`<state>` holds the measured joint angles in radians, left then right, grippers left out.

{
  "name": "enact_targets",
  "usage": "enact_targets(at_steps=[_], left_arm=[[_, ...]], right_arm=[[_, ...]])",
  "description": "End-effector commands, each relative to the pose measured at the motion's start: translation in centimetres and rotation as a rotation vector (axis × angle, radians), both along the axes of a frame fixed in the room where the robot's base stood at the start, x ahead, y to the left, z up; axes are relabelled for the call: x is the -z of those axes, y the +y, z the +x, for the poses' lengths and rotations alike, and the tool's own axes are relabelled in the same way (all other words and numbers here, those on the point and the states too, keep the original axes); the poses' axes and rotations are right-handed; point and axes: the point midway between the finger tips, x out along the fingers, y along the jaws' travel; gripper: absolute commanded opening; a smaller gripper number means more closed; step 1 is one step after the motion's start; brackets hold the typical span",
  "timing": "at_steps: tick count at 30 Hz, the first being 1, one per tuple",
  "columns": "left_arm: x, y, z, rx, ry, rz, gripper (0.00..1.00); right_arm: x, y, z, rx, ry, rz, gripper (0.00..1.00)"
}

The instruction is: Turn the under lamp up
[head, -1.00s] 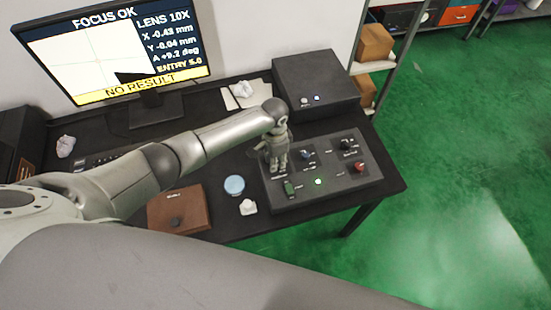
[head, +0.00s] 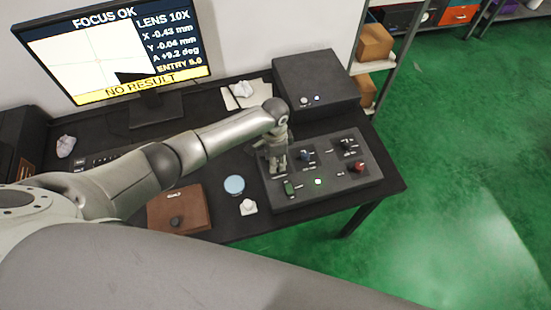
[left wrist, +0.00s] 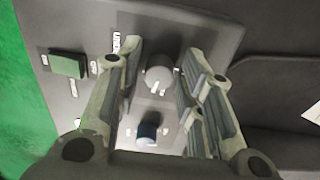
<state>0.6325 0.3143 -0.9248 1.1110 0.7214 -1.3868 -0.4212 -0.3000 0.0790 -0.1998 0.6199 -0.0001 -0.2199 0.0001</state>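The dark control panel (head: 330,190) lies on the table, with several knobs and switches. In the left wrist view, a grey round knob (left wrist: 160,76) with white marks stands beside a partly hidden label that begins "UND". My left gripper (head: 276,168) is over the panel's left part. In the left wrist view its fingers (left wrist: 163,62) are apart, one on each side of the grey knob, with gaps visible. Whether they are level with the knob is unclear. In the head view the gripper hides this knob. My right gripper is not in view.
A blue knob (left wrist: 147,132) and a green switch (left wrist: 68,65) are close to the fingers. A red knob (head: 358,166) is on the panel's right. A black box (head: 315,78) stands behind, and a monitor (head: 110,50) reads "NO RESULT".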

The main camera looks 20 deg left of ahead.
Motion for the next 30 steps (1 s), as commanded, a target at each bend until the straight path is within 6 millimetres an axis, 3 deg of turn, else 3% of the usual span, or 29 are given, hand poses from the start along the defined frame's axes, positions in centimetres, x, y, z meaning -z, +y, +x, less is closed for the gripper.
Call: enact_targets(at_steps=[14, 30], left_arm=[[-0.8, 0.0, 0.2, 0.000, -0.004, -0.003, 0.46], [-10.4, 0.2, 0.4, -0.001, -0.003, -0.003, 0.46]], right_arm=[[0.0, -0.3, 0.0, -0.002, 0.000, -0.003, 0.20], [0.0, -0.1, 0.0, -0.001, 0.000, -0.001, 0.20]])
